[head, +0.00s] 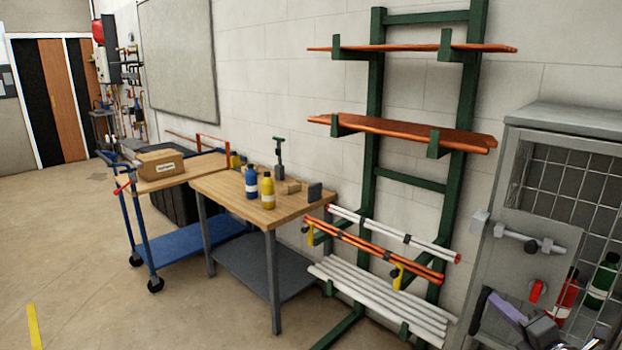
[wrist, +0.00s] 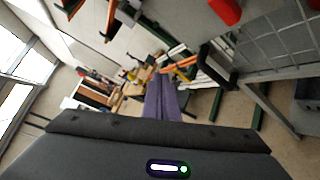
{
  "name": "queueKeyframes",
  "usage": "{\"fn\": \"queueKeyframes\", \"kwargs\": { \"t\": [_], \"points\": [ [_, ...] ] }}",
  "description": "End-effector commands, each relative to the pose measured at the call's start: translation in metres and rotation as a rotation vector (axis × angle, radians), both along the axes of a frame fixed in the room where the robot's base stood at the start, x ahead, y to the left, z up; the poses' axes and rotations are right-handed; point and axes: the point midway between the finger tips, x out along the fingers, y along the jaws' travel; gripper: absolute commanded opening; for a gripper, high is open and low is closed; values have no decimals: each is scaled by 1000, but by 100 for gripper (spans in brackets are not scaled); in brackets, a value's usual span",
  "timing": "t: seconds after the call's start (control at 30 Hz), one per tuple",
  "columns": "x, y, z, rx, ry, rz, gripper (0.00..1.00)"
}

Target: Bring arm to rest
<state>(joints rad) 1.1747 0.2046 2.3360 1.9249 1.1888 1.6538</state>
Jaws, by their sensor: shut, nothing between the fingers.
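My gripper (head: 506,307) shows at the lower right of the head view, in front of the grey mesh cabinet (head: 577,122). Its purple fingers also show in the middle of the wrist view (wrist: 162,98), close together with nothing between them. The gripper is shut and empty. A dark handle-like part shows right of the fingers in the wrist view (wrist: 217,66); I cannot tell whether it touches them. The rest of my arm is mostly out of the head view.
The cabinet has a grey bolt (head: 530,241), a red part (head: 538,291) and bottles inside, including a green one (head: 602,282). A green rack (head: 375,130) with boards and pipes stands left of it. A wooden workbench (head: 235,195) and blue trolley (head: 195,242) stand further left.

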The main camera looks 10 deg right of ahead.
Motion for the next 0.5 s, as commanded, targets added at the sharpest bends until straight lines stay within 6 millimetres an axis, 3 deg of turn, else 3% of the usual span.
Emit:
{"fn": "queueKeyframes", "kwargs": {
  "t": [0.17,0.5],
  "points": [
    [-6,40,-26,-305,140,194,0],
    [-22,146,-55,-989,264,749,0]
  ]
}}
